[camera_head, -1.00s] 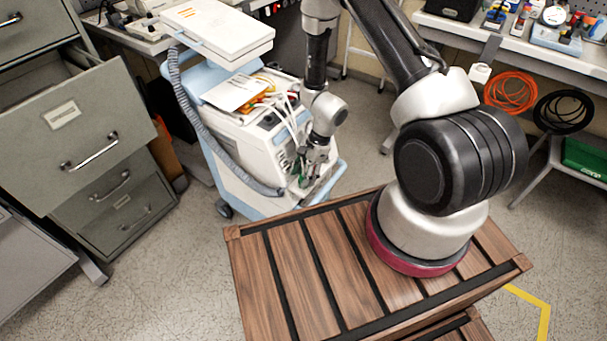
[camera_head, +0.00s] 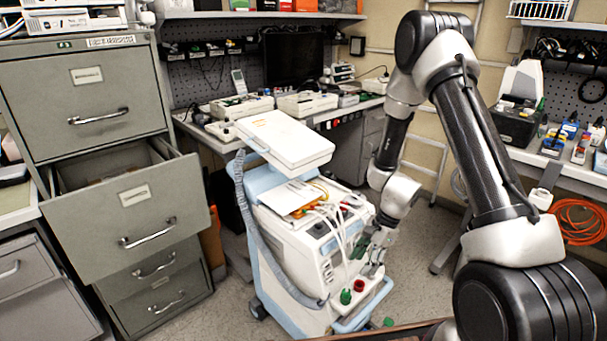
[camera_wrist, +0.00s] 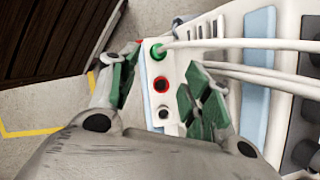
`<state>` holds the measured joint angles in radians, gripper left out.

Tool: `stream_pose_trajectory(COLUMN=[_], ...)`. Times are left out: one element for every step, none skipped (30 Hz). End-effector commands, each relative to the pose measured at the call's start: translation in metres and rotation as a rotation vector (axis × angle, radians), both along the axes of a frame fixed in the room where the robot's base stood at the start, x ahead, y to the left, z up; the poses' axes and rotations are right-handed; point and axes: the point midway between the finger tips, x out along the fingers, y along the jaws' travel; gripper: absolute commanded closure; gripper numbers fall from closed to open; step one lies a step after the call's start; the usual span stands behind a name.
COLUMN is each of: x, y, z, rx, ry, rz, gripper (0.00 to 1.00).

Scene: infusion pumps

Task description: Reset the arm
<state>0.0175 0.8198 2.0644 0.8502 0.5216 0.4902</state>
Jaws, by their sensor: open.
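My gripper (camera_head: 374,252) is at the front of the white and pale-blue medical cart (camera_head: 297,268), on my bent arm. In the wrist view its two green-padded fingers (camera_wrist: 160,90) are spread apart, with nothing held between them. Beyond the gap is a white panel with a red-ringed socket (camera_wrist: 161,84) and a dark socket (camera_wrist: 163,114). Whether the fingers touch the panel is unclear.
A grey filing cabinet (camera_head: 88,92) with an open drawer stands at the left. A workbench (camera_head: 350,106) with devices runs along the back, and another with orange cable (camera_head: 578,222) is at the right. Some floor is clear between cart and cabinet.

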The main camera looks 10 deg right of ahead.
Motion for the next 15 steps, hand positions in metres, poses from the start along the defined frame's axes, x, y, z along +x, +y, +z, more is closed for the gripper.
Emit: stream_pose_trajectory(x=[-0.003, -0.01, -0.022, -0.033, -0.044, -0.054, -0.059, -0.063, -0.067, -0.07, -0.073, -0.076, -0.079, -0.082, -0.086], y=[0.001, 0.001, 0.0, -0.001, -0.003, -0.006, -0.009, -0.012, -0.015, -0.018, -0.021, -0.025, -0.028, -0.031, -0.035], z=[0.001, 0.002, 0.003, 0.005, 0.009, 0.023, 0.034, 0.046, 0.06, 0.071, 0.081, 0.096, 0.108, 0.119, 0.135], rx=[0.013, 0.026, 0.04, 0.05, 0.063, 0.078, 0.085, 0.09, 0.094, 0.096, 0.097, 0.095, 0.093, 0.09, 0.082], ry=[0.0, 0.008, 0.024, 0.038, 0.051, 0.049, 0.042, 0.035, 0.022, 0.013, 0.002, -0.014, -0.026, -0.039, -0.058], rz=[0.041, 0.092, 0.156, 0.205, 0.261, 0.346, 0.404, 0.451, 0.509, 0.551, 0.589, 0.641, 0.679, 0.718, 0.767], gripper=[0.52, 0.52, 0.52, 0.52, 0.52, 0.52, 0.52, 0.52, 0.52, 0.52, 0.52, 0.52, 0.52, 0.52, 0.52])
